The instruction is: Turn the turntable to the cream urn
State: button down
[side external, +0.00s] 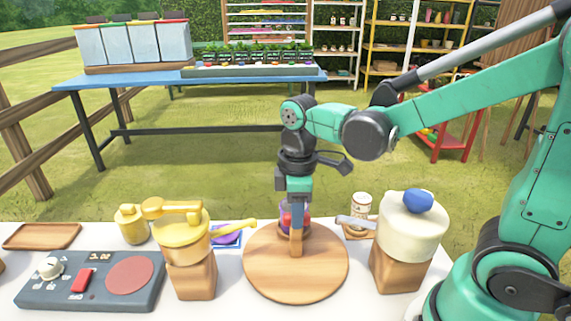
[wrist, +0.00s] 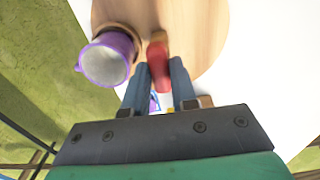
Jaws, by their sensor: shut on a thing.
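The turntable (side external: 272,278) is a round wooden disc on the white table. A wooden post (side external: 296,242) stands on it; a red piece (wrist: 157,50) between my fingers in the wrist view looks like its knob. My gripper (side external: 294,207) points down over the disc and is shut on this knob. It also shows in the wrist view (wrist: 158,75). A purple cup (wrist: 106,62) stands near the disc's edge, mostly hidden behind my gripper in the side view. The cream urn (side external: 410,235), with a blue lid knob, sits on a wooden block right of the turntable, its grey spout pointing left.
A yellow urn (side external: 181,239) on a wooden block stands left of the turntable, its spout pointing right. A yellow jar (side external: 132,224), a grey control panel (side external: 60,295) and a wooden tray (side external: 42,236) are farther left. A small labelled jar (side external: 361,209) stands behind the cream urn's spout.

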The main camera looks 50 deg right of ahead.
jog(key=shift+m, duration=9)
jog(key=c, duration=0.7)
grip_release()
jog(key=shift+r, duration=2.85)
